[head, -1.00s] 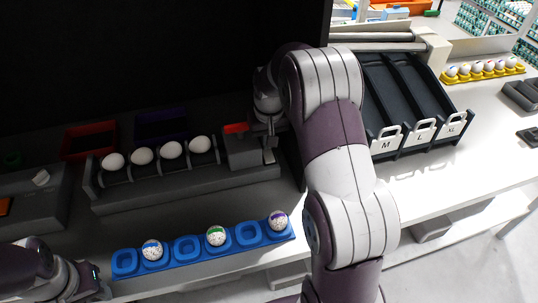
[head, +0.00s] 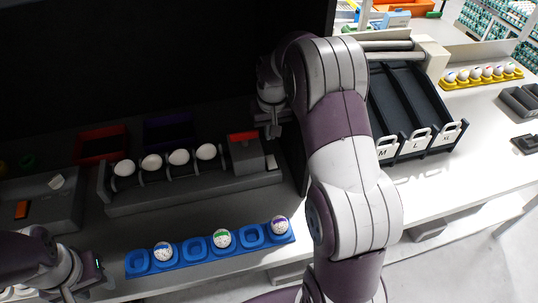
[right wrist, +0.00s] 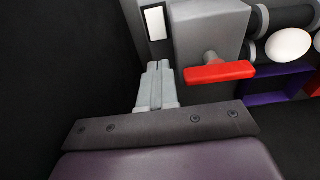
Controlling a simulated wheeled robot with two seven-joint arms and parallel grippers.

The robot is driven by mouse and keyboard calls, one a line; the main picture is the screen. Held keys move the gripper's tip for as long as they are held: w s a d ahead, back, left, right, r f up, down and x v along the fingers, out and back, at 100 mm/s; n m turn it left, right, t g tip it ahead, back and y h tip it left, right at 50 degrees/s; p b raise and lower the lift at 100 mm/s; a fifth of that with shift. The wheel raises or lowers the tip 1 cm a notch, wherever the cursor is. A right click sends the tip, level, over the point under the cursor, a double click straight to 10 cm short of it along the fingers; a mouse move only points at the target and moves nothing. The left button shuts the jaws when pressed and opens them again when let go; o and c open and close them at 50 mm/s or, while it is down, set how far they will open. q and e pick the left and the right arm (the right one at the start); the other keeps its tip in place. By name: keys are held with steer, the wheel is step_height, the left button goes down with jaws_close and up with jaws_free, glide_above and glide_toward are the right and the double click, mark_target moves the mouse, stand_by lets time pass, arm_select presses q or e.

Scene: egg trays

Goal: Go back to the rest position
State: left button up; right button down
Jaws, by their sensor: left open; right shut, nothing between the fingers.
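My right gripper (head: 273,130) is shut and empty in the head view. It hangs just right of a grey box with a red lever (head: 243,137), apart from it as far as I can tell. In the right wrist view the closed fingers (right wrist: 158,70) hold nothing, and the red lever (right wrist: 218,72) lies to their right. My left gripper (head: 82,286) is open at the bottom left of the head view, left of the blue tray (head: 136,266). Its fingertips are only partly visible.
Several white eggs (head: 179,157) sit on a grey roller stand. The blue tray holds three marked eggs. Right of my right arm stands a black rack (head: 405,100) labelled M, L and XL, with a yellow egg tray (head: 483,83) beyond. A dark panel fills the upper left.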

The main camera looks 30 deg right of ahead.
steer(key=s+a+n, duration=0.1)
steer(key=s+a, duration=0.5)
steer(key=s, duration=0.3)
steer(key=s+a+n, duration=0.2)
steer(key=s+a, duration=0.4)
steer(key=s, duration=0.4)
steer(key=shift+s+f, duration=0.15)
steer(key=shift+s, duration=0.15)
